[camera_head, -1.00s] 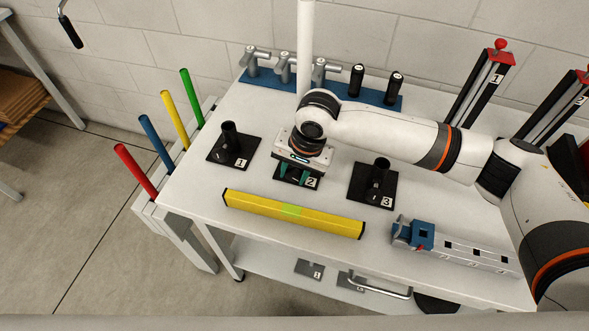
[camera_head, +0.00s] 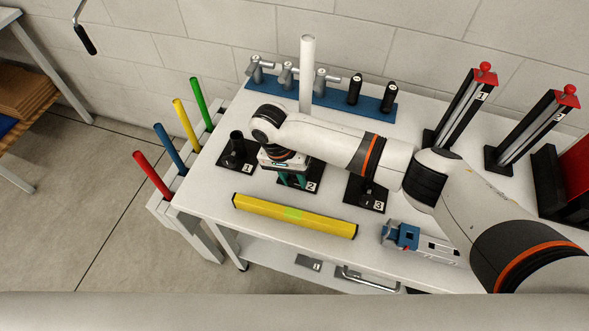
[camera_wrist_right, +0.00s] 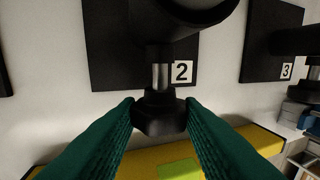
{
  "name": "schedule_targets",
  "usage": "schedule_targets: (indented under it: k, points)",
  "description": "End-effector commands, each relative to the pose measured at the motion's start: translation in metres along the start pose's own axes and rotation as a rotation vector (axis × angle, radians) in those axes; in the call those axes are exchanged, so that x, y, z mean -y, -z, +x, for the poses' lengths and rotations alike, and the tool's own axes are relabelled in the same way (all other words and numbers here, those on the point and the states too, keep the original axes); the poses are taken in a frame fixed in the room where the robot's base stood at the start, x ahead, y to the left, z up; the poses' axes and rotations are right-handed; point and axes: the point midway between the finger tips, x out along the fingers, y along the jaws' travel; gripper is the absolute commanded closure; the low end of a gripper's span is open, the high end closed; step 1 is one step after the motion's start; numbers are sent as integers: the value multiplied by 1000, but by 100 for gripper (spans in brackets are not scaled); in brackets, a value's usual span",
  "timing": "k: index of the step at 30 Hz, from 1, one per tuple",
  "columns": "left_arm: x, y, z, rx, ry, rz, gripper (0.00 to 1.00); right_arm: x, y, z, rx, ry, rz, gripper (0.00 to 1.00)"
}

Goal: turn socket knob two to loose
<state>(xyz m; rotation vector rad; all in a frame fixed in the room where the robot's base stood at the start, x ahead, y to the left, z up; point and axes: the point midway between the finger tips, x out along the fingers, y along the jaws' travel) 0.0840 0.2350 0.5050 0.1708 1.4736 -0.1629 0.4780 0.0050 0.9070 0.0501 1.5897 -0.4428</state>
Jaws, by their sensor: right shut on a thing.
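Socket two is a black square plate with a "2" label (camera_head: 299,181), on the white table between socket one (camera_head: 237,158) and socket three (camera_head: 365,192). In the right wrist view its plate (camera_wrist_right: 105,50) stands behind a dark faceted knob (camera_wrist_right: 158,118) on a short metal stem. The knob is mostly hidden by the gripper in the head view. My left gripper is not in view.
A yellow level (camera_head: 294,215) lies just in front of the sockets. A blue rail (camera_head: 330,97) with fittings and a white upright pole (camera_head: 307,70) stand behind. A blue-and-grey device (camera_head: 405,237) lies at the front right. Colored rods (camera_head: 152,175) stand left of the table.

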Motion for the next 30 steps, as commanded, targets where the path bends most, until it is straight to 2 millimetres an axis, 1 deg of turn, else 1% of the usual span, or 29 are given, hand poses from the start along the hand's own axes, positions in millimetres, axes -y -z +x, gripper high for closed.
schedule_targets:
  k: [1, 9, 25, 26, 27, 29, 30]
  points:
    - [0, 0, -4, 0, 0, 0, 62, -1, 0, -3, -1, 28, 1, 89]
    - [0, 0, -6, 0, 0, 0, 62, -3, 0, -1, 1, 133, 0, 89]
    - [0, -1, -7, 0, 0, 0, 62, -3, -1, 0, 4, 159, 1, 89]
    - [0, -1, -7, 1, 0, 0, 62, -3, -1, 0, 4, 158, 1, 63]
    - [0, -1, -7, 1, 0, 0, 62, -3, -1, 0, 4, 158, 1, 57]
    - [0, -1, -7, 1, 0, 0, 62, -3, -1, 0, 4, 158, 0, 47]
    - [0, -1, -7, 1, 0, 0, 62, -3, -1, 0, 3, 158, 1, 45]
